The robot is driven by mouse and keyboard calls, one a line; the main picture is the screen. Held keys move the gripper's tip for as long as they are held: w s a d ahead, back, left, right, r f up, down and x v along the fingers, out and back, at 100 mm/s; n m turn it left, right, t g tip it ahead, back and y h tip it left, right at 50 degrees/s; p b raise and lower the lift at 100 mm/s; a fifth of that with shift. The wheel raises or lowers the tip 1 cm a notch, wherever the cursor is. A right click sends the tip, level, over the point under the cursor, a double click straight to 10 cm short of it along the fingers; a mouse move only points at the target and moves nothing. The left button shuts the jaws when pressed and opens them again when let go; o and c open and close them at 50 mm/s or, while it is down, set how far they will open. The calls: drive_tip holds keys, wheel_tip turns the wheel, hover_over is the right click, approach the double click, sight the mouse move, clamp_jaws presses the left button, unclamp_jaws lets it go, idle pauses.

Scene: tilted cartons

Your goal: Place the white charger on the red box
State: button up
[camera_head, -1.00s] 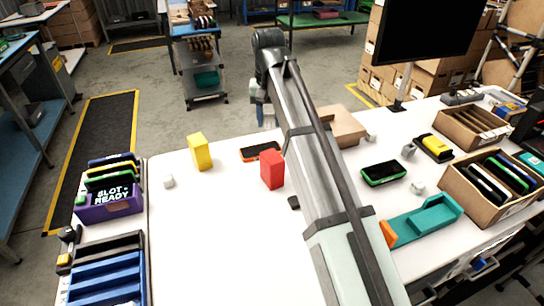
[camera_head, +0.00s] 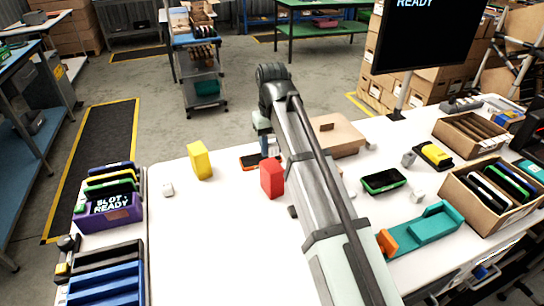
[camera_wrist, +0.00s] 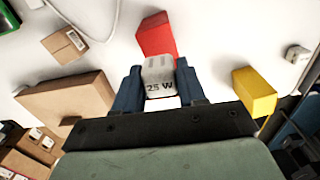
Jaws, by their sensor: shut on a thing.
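My gripper (camera_wrist: 158,80) is shut on a white charger (camera_wrist: 158,68) marked "25 W", held between its two blue fingers. In the head view my gripper (camera_head: 266,148) hangs just behind the red box, above the table, and the charger cannot be made out there. The red box (camera_head: 272,179) stands upright on the white table, left of my arm. In the wrist view the red box (camera_wrist: 156,36) shows just beyond the charger, which partly overlaps it in the picture. I cannot tell whether they touch.
A yellow box (camera_head: 200,161) stands to the left. A cardboard box (camera_head: 340,137) lies behind my arm. Another small white block (camera_head: 168,190) sits at the left. The table's front left is clear.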

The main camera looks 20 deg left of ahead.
sight(272, 156)
drive_tip(key=shift+f, duration=2)
drive_tip(key=o, duration=1.1)
drive_tip(key=shift+f, duration=0.15)
drive_tip(key=shift+r, duration=3.95)
